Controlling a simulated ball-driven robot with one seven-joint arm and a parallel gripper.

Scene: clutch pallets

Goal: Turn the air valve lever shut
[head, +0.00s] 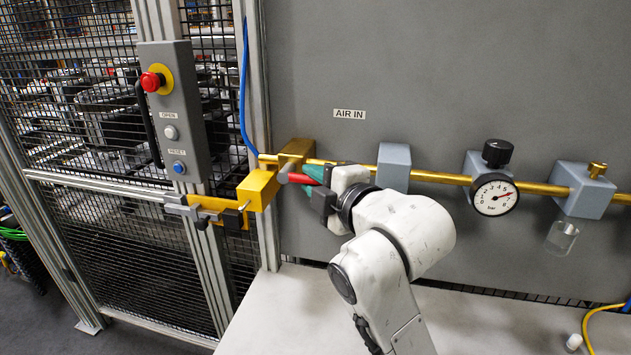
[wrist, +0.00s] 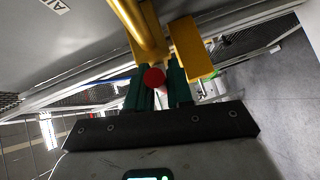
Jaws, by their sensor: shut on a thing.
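The air valve is a brass block (head: 295,152) on the brass pipe, left of the "AIR IN" label. Its red lever (head: 301,179) sticks out toward my gripper (head: 315,186), with a grey hub at its left end. In the wrist view the red lever end (wrist: 154,77) sits between the two green fingers of my gripper (wrist: 158,88). The fingers are shut on the lever. In the head view my white wrist and hand hide part of the fingers and of the pipe behind them.
A yellow block (head: 258,190) on the fence latch stands just left of the valve. A control box (head: 172,112) with a red stop button is farther left. A pressure gauge (head: 495,195) and grey blocks line the pipe to the right. A pale bench top (head: 290,310) lies below.

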